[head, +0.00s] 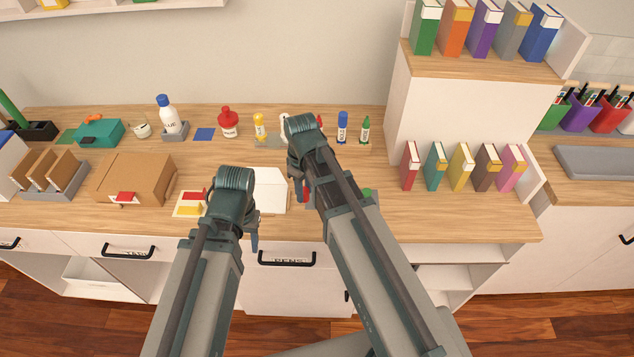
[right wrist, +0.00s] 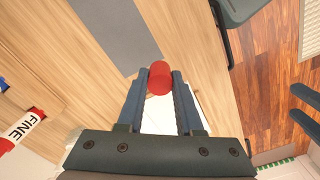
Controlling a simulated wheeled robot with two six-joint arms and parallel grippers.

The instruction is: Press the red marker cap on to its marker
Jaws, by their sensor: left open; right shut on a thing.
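The red marker cap (right wrist: 160,78) is between the fingertips of my right gripper (right wrist: 157,82) in the right wrist view, and the fingers are shut on it. In the head view my right gripper (head: 302,187) is above the desk, largely hidden by its own arm. A white marker with a red band and the word FINE (right wrist: 22,130) shows at the left edge of the right wrist view, apart from the cap. In the head view a bit of red (head: 320,121) shows behind my right arm in the marker row. My left gripper (head: 254,238) is open and empty near the desk's front edge.
A yellow marker (head: 260,128), a blue marker (head: 342,127) and a green marker (head: 365,130) stand at the back. A red bottle (head: 228,124) is left of them. A white sheet (head: 268,188) lies between my arms. Books (head: 436,166) stand right.

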